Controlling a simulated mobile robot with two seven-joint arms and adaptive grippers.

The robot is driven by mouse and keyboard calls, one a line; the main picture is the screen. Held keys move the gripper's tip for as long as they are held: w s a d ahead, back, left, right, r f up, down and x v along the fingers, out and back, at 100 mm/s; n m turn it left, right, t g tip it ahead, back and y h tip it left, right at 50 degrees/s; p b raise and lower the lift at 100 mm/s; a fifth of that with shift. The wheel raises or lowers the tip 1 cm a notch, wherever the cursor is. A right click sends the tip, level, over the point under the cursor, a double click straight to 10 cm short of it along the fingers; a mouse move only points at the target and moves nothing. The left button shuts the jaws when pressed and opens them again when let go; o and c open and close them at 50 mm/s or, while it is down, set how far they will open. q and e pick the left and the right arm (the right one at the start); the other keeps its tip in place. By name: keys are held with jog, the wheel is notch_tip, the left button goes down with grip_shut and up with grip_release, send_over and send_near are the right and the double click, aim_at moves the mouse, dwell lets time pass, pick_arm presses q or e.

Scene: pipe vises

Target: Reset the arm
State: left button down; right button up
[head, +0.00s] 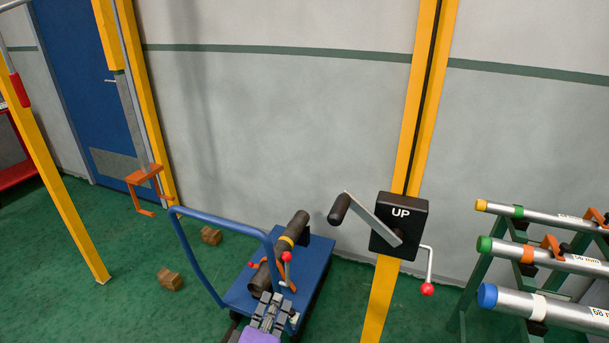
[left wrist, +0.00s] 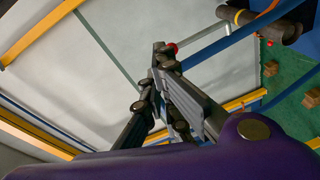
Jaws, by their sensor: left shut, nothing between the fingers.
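My left gripper (head: 271,300) shows at the bottom of the head view, with its purple wrist below it. It is in front of the blue cart, and its fingers point up and away. In the left wrist view the fingers of this gripper (left wrist: 160,62) are together with nothing between them. No held object shows in either view. My right gripper is in neither view.
A blue cart (head: 318,262) bears a dark pipe (head: 292,232) with a yellow band. A black box marked UP (head: 400,226) with a crank (head: 372,217) is on a yellow post. Silver pipes (head: 545,260) rest on a green rack at right. Green floor at left is mostly clear.

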pick_arm(q)
jog(key=s+a+f+m+g+y+p, duration=0.1)
jog(key=s+a+f+m+g, duration=0.1)
jog(key=s, duration=1)
jog(key=s+a+f+m+g+y+p, duration=0.1)
jog(key=s+a+f+m+g, duration=0.2)
jog(key=s, duration=0.8)
jog(key=s+a+f+m+g+y+p, duration=0.1)
jog(key=s+a+f+m+g, duration=0.2)
jog(key=s, duration=0.9)
jog(key=a+f+m, duration=0.3)
jog(key=f+m, duration=0.2)
jog(key=shift+s+a+f+p, duration=0.2)
jog(key=shift+s+p, duration=0.1)
jog(key=shift+p, duration=0.05)
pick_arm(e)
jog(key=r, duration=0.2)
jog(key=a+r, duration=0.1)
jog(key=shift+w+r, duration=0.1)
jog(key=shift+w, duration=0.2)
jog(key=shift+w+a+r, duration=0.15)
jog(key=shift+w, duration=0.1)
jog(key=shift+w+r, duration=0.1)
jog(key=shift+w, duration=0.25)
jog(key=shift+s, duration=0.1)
